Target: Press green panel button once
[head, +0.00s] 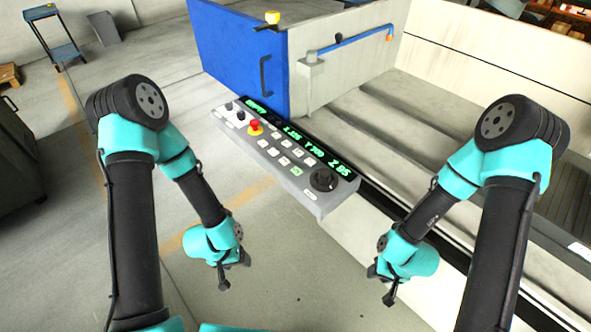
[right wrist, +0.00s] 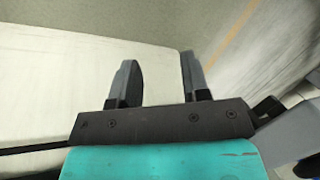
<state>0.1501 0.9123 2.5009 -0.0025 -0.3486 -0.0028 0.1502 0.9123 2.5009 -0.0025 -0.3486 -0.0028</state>
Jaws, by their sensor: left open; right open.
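A grey control panel (head: 312,200) is mounted at the front of the machine in the head view. A small green button (head: 296,170) is in its lower button row, left of a black knob (head: 323,180). My left gripper (head: 228,278) is open, below and left of the panel, apart from it. My right gripper (head: 382,287) is open, below and right of the panel, also apart. In the right wrist view the right gripper's two fingers (right wrist: 160,80) stand apart with nothing between them. The button is not visible in that view.
The panel also has a red stop button (head: 255,127) on yellow, several pale buttons and a green-lit display (head: 309,142). Behind it is a blue machine door (head: 235,55). The pale machine wall (head: 375,222) runs to the right. The floor in front of the panel is clear.

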